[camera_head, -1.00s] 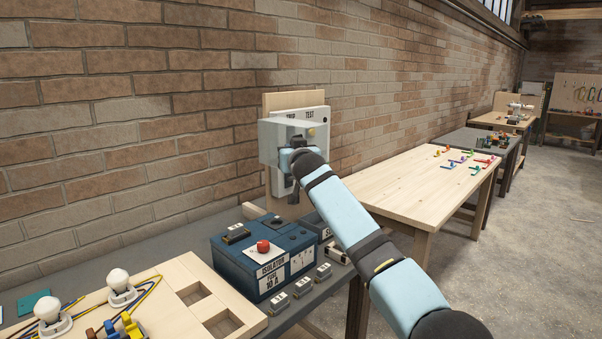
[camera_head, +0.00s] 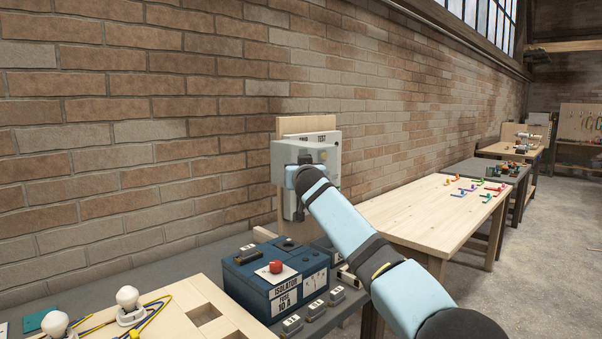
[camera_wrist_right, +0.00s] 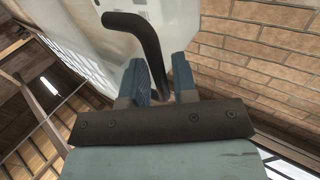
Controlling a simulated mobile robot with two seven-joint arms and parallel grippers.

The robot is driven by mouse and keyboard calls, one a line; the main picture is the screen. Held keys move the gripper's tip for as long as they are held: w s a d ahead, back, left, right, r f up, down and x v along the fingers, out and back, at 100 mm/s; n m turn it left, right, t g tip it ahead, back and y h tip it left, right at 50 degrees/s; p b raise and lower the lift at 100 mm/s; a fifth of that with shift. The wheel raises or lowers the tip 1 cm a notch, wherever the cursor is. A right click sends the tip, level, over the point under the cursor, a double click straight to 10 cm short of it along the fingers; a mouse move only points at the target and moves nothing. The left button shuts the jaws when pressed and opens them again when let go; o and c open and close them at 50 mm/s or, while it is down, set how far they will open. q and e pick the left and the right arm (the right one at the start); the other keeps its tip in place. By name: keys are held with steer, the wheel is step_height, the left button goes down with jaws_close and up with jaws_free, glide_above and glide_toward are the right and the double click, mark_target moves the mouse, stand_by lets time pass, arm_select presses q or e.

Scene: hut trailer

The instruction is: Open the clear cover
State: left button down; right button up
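A light grey wall box (camera_head: 328,150) with TEST lettering along its top is mounted on a wooden board. A pale, see-through cover (camera_head: 285,152) stands out at its front left, partly hidden by my right arm. My right gripper (camera_head: 294,178) is at the front of the box, its fingers hidden there by the wrist. In the right wrist view, my right gripper (camera_wrist_right: 162,78) has its fingers apart. A bent black lever (camera_wrist_right: 150,42) runs down between them; firm contact cannot be made out. My left gripper is out of view.
A blue isolator box (camera_head: 258,290) with a red button (camera_head: 276,267) stands on the bench below. A wooden board with bulbs (camera_head: 128,298) and wires lies to its left. A light wooden table (camera_head: 420,205) with small coloured parts stands to the right.

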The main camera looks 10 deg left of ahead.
steer(key=shift+o, duration=0.5)
steer(key=shift+f, duration=0.1)
steer(key=shift+s, duration=0.1)
steer(key=v, duration=1.3)
steer(key=shift+s, duration=0.3)
